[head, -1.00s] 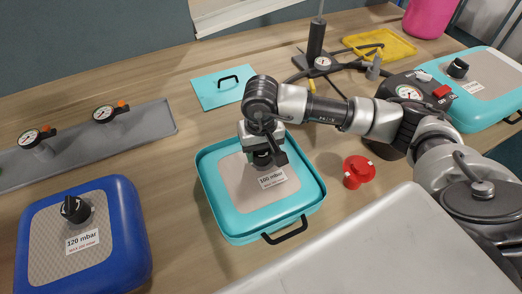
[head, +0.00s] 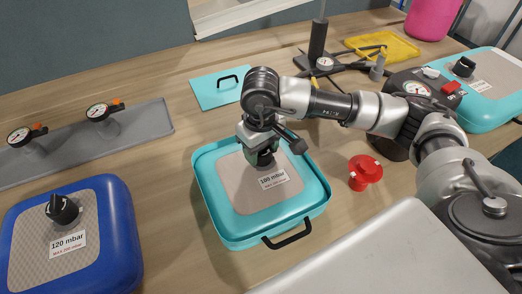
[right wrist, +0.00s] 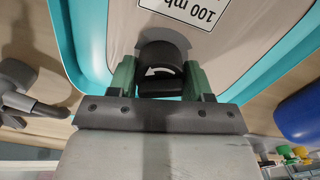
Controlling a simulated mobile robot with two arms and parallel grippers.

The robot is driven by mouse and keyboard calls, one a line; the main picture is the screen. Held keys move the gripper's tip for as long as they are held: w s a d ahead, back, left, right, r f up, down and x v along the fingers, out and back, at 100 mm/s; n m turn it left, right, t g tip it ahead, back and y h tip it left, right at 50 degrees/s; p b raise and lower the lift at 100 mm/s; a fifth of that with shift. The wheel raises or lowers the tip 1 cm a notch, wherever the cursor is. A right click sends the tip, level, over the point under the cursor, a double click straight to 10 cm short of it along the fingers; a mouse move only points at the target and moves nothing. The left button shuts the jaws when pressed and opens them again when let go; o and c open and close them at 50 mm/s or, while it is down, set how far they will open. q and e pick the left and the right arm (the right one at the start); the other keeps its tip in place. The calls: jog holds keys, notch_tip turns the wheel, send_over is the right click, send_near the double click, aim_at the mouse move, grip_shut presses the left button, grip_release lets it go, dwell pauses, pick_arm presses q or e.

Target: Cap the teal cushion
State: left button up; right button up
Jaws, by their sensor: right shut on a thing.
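The teal cushion (head: 313,207) lies flat on the bench in the middle of the head view, with a grey-beige top panel, a 100 mbar label (head: 272,178) and a black handle in front. My right gripper (head: 262,156) points down over its top. In the right wrist view, the green fingers of my right gripper (right wrist: 158,78) are shut on a black cap (right wrist: 162,55) with a white curved arrow. The cap sits at the cushion's panel; whether it is seated on a valve is hidden. My left gripper is not in view.
A blue cushion (head: 110,265) marked 120 mbar lies at left. Gauges stand on a grey plate (head: 150,125) behind it. A red flanged part (head: 364,172) stands right of the teal cushion. A teal sheet (head: 205,94) lies behind. Another teal cushion (head: 490,110) is far right.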

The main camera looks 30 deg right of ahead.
jog(key=shift+f+n+b, duration=0.1)
jog(key=shift+n+b, duration=1.1)
jog(key=shift+b, duration=0.1)
jog(key=shift+n+b, duration=1)
jog(key=shift+n, duration=0.4)
jog(key=o, duration=1)
jog(key=shift+a, duration=0.1)
notch_tip(320, 180, up, 11)
jog(key=shift+r+b, duration=0.1)
jog(key=shift+b, duration=0.35)
